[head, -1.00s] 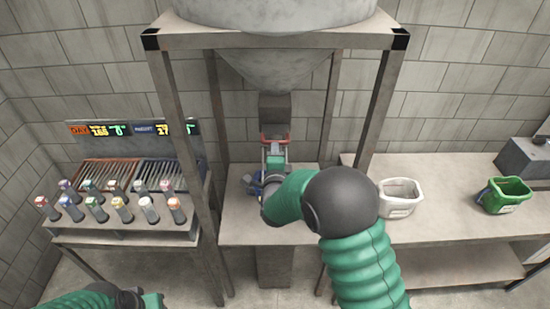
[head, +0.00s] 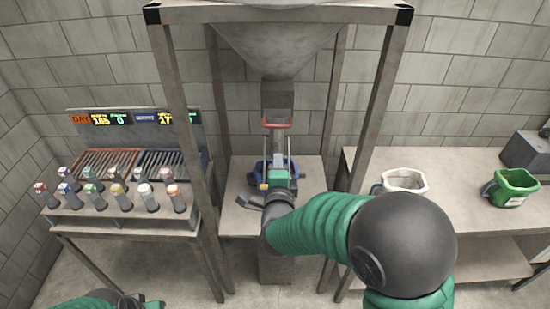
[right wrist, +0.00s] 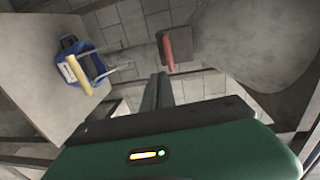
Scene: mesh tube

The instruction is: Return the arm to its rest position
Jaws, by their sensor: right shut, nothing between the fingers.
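My right arm reaches in to the middle of the head view, and its right gripper (head: 278,160) is under the hopper (head: 277,50). In the right wrist view the dark fingers (right wrist: 158,92) are together with nothing between them. A blue bucket (head: 259,169) stands on the table below the hopper, partly hidden behind my gripper. It also shows in the right wrist view (right wrist: 72,58) with a yellow grip, apart from the fingers. A red handle (head: 277,123) is on the hopper's outlet. My left gripper (head: 140,301) is low at the left edge, small and partly cut off.
Steel frame posts (head: 180,130) stand on both sides of the hopper. A rack of several capped tubes (head: 117,195) is at left under a display. A white bucket (head: 404,181) and a green bucket (head: 510,188) stand on the right bench (head: 450,220), with free room between them.

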